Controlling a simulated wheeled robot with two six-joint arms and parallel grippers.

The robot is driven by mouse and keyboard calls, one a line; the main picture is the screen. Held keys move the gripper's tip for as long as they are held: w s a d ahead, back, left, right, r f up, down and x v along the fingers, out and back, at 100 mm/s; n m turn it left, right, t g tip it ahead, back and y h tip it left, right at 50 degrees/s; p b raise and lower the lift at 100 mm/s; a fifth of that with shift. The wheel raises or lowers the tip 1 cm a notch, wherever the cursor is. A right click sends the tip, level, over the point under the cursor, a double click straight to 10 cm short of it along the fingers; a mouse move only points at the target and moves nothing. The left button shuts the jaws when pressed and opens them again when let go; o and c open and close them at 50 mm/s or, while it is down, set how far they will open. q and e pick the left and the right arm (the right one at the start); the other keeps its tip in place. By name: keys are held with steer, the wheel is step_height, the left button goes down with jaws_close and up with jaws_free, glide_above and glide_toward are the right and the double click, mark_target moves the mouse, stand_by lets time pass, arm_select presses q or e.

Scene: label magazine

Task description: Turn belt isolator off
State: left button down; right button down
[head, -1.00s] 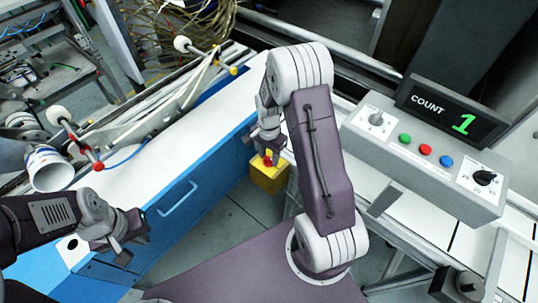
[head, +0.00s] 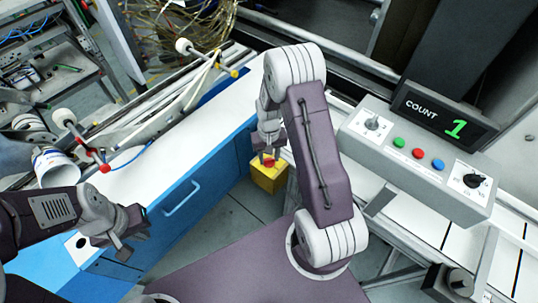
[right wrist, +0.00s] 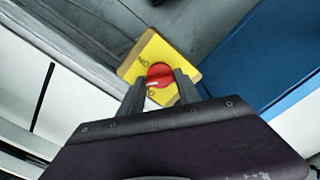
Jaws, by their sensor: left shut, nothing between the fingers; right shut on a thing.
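The belt isolator is a yellow box (head: 267,180) with a red knob (head: 270,163), low beside the blue cabinet in the head view. My left gripper (head: 126,248) is shut and empty, over the cabinet at the lower left.
A grey control box (head: 410,165) with green, red and blue buttons and a black dial stands at the right. Its display (head: 444,116) reads COUNT 1. The blue cabinet's white top (head: 170,145) is mostly clear; a white roll (head: 55,168) is at the left.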

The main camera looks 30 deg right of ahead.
mark_target(269, 159)
steer(key=n, duration=0.3)
steer(key=shift+w+r+n+p, duration=0.1)
steer(key=shift+r+n+p, duration=0.05)
steer(key=shift+n+p, duration=0.55)
steer(key=shift+n, duration=1.5)
steer(key=c, duration=0.8)
jaws_free()
steer(key=shift+c, duration=0.2)
step_height(269, 159, up, 9)
